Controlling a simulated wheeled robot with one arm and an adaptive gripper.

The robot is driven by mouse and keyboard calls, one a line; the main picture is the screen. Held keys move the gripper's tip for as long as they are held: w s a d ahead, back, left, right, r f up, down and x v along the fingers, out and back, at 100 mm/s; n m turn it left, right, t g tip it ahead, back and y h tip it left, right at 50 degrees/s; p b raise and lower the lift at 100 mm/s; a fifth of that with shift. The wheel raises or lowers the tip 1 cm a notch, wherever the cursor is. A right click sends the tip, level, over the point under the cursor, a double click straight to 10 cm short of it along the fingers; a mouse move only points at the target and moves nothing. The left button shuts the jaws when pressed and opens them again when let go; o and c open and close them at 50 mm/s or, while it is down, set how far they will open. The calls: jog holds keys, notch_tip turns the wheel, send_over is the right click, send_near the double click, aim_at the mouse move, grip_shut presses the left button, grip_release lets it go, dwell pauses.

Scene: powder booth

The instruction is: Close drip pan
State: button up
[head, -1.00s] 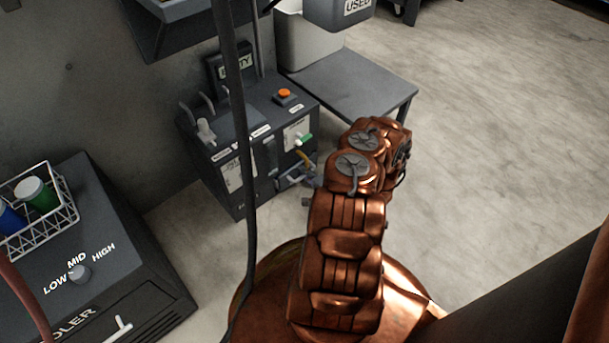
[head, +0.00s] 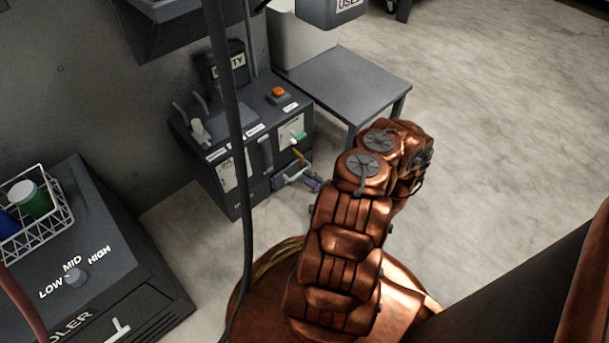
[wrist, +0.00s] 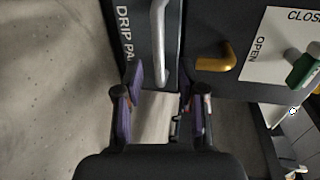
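The drip pan (wrist: 140,50) shows in the wrist view as a dark front with a "DRIP PA…" label, partly cut off, and a pale bar handle (wrist: 159,45). In the head view the handle (head: 292,174) is low on the front of the dark machine. My gripper (wrist: 160,85) is open, its two purple-padded fingers apart with nothing held between them. The lower end of the handle lies near the gap between the fingertips. I cannot tell whether they touch. How far the pan stands out is unclear.
A yellow lever (wrist: 215,60) sits just right of the handle, and a green valve handle (wrist: 302,70) by an OPEN/CLOSE label is further right. A grey table (head: 350,85) stands beside the machine (head: 235,185). A hanging dark cable (head: 235,130) crosses the head view. Open floor lies right.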

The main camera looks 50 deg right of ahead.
jog(key=shift+v, duration=1.25)
jog(key=shift+a, duration=0.1)
